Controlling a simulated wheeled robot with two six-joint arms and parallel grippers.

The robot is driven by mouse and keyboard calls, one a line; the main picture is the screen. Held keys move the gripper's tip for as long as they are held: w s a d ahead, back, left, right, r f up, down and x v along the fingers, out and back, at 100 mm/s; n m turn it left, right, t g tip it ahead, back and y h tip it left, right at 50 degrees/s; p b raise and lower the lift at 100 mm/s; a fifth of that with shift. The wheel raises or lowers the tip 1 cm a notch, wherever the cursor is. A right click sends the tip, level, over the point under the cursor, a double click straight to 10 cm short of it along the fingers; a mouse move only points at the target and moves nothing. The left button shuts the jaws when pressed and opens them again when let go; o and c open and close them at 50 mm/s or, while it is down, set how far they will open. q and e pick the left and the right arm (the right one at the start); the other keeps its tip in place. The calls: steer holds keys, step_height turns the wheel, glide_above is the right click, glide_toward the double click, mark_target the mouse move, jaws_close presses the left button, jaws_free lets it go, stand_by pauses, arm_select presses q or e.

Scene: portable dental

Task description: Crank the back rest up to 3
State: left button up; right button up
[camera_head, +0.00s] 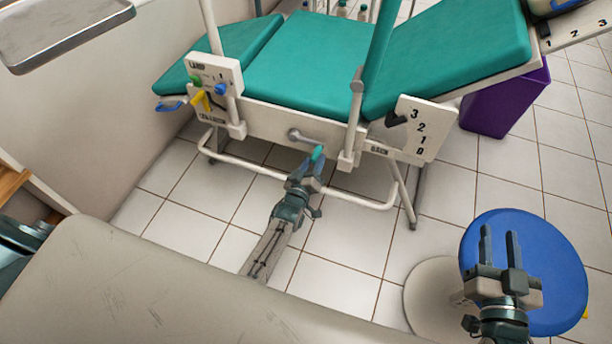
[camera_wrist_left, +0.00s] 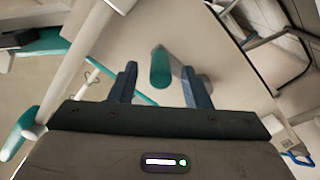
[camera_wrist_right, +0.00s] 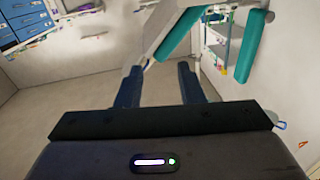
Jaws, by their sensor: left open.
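The crank has a grey arm (camera_head: 305,138) on the bed's side frame and a teal handle (camera_head: 318,153) pointing outward. My left gripper (camera_head: 311,170) is at this handle. In the left wrist view the handle (camera_wrist_left: 160,70) lies between the two parted fingers, with gaps on both sides. The back rest (camera_head: 450,50) is a teal pad, tilted up towards the right. Its white scale plate (camera_head: 425,130) reads 3, 2, 1, 0 downward. A black pointer (camera_head: 396,119) is near the 3, at the plate's left edge. My right gripper (camera_head: 499,250) is open and empty over the blue stool.
A blue round stool (camera_head: 555,270) stands at lower right, a purple bin (camera_head: 505,100) behind the scale. A white control plate (camera_head: 214,75) with coloured levers is at the left. A beige surface (camera_head: 130,290) fills the front left. White bed tubing (camera_head: 250,165) runs below the crank.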

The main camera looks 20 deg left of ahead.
arm_select(q)
steer(key=s+p, duration=0.1)
steer(key=s, duration=0.7)
arm_select(e)
steer(key=s+f+g, duration=0.4)
steer(key=f+g, duration=0.1)
steer(key=f, duration=0.3)
steer(key=shift+s+a, duration=0.15)
steer(key=shift+a, duration=0.3)
arm_select(q)
steer(key=shift+a, duration=0.1)
